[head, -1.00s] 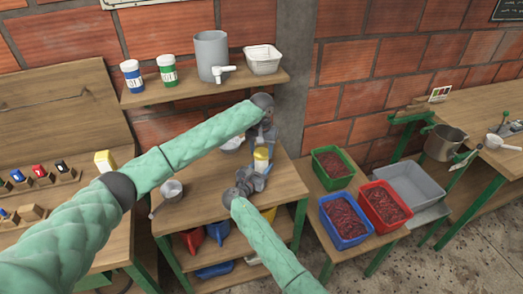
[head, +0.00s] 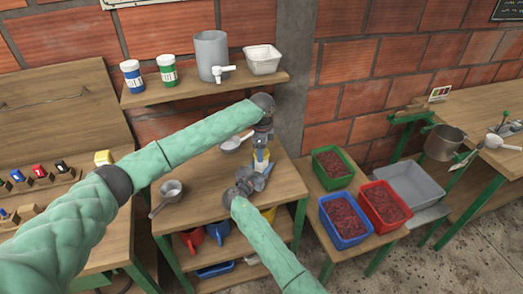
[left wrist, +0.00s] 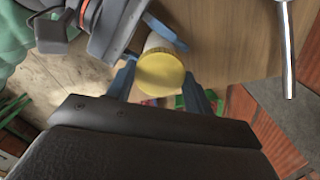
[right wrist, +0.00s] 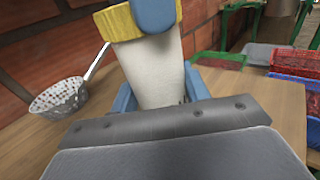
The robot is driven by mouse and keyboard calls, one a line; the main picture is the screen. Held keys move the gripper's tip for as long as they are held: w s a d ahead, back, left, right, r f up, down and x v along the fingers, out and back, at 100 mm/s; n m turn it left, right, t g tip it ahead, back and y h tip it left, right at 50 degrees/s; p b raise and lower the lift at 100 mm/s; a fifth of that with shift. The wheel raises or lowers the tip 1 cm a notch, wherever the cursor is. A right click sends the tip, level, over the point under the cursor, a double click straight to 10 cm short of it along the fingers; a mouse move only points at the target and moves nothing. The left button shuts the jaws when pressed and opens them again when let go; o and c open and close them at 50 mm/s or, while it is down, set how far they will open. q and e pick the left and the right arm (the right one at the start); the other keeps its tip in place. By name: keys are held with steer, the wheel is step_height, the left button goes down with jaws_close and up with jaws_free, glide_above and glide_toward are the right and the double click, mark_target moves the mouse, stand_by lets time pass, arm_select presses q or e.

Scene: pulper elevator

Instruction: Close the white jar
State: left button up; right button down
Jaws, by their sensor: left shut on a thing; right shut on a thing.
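The white jar (right wrist: 155,75) stands upright on the wooden table. Its yellow lid (left wrist: 160,75) sits at the jar's top; whether it is fully seated I cannot tell. In the head view the jar (head: 260,167) is mostly hidden between my grippers. My left gripper (head: 261,144) comes from above and is shut on the yellow lid, with a blue finger on either side in the left wrist view. My right gripper (head: 256,180) is low beside the jar and shut on its white body, below the lid in the right wrist view.
A strainer (right wrist: 60,97) lies on the table behind the jar. A small pot (head: 170,188) stands at the table's left. Green, blue (head: 344,221) and red bins stand on the right. A shelf (head: 200,88) with jars and a dispenser is above.

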arm_select(q)
steer(key=m, duration=0.5)
steer(key=shift+w+a+m, duration=0.1)
steer(key=shift+m, duration=0.2)
steer(key=m, duration=0.4)
steer(key=shift+m, duration=0.3)
steer(key=o, duration=1.1)
steer(key=shift+c, duration=0.2)
steer(key=shift+r, duration=0.15)
steer(key=shift+r, duration=2.1)
steer(key=shift+c, duration=0.3)
